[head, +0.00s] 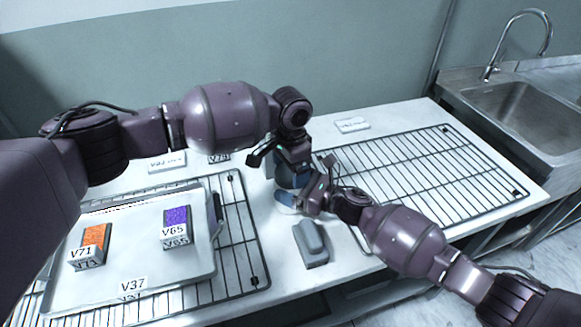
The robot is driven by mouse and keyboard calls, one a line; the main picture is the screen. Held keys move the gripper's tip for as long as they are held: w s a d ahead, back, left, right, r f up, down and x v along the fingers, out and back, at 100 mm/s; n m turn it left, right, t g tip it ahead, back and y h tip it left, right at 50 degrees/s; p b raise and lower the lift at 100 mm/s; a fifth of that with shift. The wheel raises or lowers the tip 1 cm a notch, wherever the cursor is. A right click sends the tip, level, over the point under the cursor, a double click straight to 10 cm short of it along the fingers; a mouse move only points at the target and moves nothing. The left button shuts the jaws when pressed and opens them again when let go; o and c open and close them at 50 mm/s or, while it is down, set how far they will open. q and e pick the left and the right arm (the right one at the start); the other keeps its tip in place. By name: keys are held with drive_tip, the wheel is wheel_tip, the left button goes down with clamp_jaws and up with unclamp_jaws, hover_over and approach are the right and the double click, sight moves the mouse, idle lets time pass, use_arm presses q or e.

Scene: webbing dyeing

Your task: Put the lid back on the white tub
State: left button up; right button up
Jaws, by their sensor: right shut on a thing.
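The white tub (270,170) stands near the middle of the counter, mostly hidden behind my grippers; a blue area (290,177) shows there. My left gripper (292,163) points down right over the tub, and I cannot tell whether its jaws are open. My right gripper (304,201) reaches in from the lower right, just in front of the tub. It is shut on a pale, rounded piece that looks like the lid (285,198), partly hidden by the fingers. I cannot tell whether the lid touches the tub.
A tray (190,283) with an orange block (95,238) and a purple block (175,220) lies on a wire rack (240,240) at left. A grey block (311,243) sits in front of my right gripper. Another rack (430,165) and a sink (520,110) are at right.

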use_arm(q)
drive_tip(key=shift+o, duration=1.1)
drive_tip(key=shift+r, duration=0.1)
wheel_tip(320, 180, up, 12)
use_arm(e)
drive_tip(key=o, duration=1.5)
drive_tip(key=shift+c, duration=0.2)
drive_tip(key=shift+b+v, duration=0.4)
drive_tip(key=shift+v, duration=5)
use_arm(q)
drive_tip(key=shift+f, duration=0.65)
